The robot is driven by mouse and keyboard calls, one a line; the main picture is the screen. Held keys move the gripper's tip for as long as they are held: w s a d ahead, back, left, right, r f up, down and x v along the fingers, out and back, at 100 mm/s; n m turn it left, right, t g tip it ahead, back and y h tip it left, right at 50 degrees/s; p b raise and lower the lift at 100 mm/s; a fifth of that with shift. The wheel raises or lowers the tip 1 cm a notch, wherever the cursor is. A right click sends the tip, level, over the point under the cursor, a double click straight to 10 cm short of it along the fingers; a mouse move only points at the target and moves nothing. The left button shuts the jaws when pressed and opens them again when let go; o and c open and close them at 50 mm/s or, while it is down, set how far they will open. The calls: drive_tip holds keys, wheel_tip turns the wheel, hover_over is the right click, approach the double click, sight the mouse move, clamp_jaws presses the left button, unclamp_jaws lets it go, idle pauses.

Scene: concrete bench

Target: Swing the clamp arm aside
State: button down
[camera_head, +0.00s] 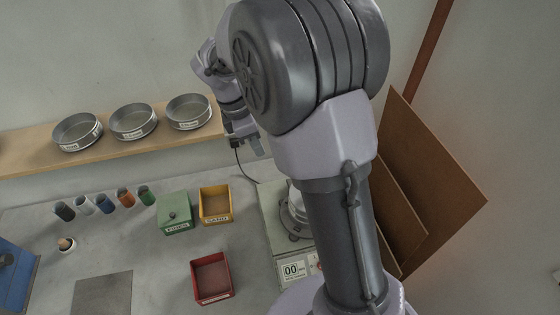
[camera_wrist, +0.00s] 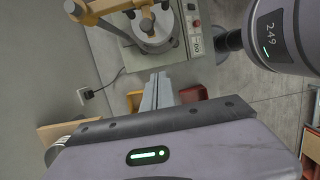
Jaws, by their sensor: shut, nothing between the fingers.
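The clamp arm (camera_wrist: 108,8) is an ochre bar at the top left of the wrist view, reaching over the grey machine (camera_wrist: 168,52) with a round pale plate. Its upper part is cut off by the frame edge. In the head view, the machine (camera_head: 270,222) stands on the bench, largely hidden behind my arm, and I cannot make out the clamp arm there. My gripper (camera_wrist: 158,78) is shut and empty, its fingers pointing toward the machine but apart from the clamp arm. In the head view my gripper (camera_head: 247,143) hangs near the shelf's right end.
A wooden shelf (camera_head: 100,152) holds three round sieves (camera_head: 133,121). The bench has a green box (camera_head: 174,213), yellow bin (camera_head: 215,204), red bin (camera_head: 211,278) and several coloured cylinders (camera_head: 104,204). Brown boards (camera_head: 430,180) lean at the right. A cable runs to a wall socket (camera_wrist: 85,94).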

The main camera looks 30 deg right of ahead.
drive_tip(key=s+d+f, duration=0.1)
drive_tip(key=d+f, duration=0.5)
drive_tip(key=f, duration=0.3)
drive_tip(key=shift+f, duration=0.2)
drive_tip(key=shift+s+d, duration=0.2)
